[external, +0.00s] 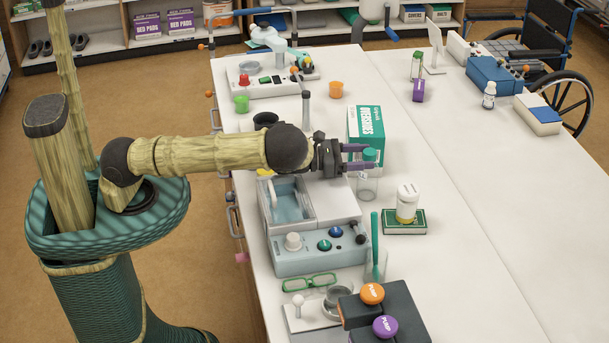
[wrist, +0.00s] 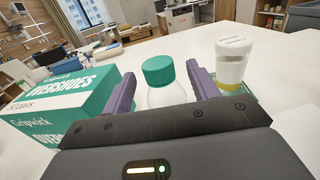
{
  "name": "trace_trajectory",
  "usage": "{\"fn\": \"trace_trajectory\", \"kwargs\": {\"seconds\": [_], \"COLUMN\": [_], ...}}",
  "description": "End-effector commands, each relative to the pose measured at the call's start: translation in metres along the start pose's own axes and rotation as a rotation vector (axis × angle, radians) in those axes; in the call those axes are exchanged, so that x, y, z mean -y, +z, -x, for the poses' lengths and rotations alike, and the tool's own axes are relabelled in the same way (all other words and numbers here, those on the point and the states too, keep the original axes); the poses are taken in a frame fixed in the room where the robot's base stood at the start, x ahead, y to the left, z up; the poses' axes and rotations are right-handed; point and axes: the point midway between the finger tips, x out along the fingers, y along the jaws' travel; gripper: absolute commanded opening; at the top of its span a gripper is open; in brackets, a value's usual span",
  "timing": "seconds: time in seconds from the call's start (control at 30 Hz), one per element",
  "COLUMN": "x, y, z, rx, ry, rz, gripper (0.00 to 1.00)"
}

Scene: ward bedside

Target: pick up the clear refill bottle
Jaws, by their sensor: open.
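The clear refill bottle (external: 367,185) stands upright on the white table, with a green cap. In the wrist view the bottle (wrist: 165,95) shows between the two purple fingers, its lower part hidden by my gripper's body. My gripper (external: 358,157) is open, with a finger on either side of the bottle near its cap. In the wrist view my gripper (wrist: 163,88) shows small gaps between its fingers and the bottle. I cannot tell whether either finger touches it.
A green and white overshoes box (external: 367,128) stands close behind the bottle. A white pill bottle (external: 407,203) stands on a green box (external: 390,228) to the right. A water-bath device (external: 318,252) and a tall green-handled item (external: 375,245) are nearer.

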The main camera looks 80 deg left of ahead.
Motion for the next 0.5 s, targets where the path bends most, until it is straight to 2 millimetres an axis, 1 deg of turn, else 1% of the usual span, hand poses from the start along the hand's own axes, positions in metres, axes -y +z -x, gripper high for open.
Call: {"fn": "trace_trajectory", "kwargs": {"seconds": [0.1, 0.23, 0.33, 0.5], "x": [0.000, 0.000, 0.000, 0.000], "y": [0.003, 0.002, 0.001, 0.000], "z": [-0.017, -0.033, -0.039, -0.040], "rx": [0.002, 0.001, 0.001, 0.000], "ry": [-0.001, -0.001, 0.000, 0.001], "rz": [0.000, 0.001, 0.000, 0.000], "gripper": [0.59, 0.59, 0.59, 0.59]}}
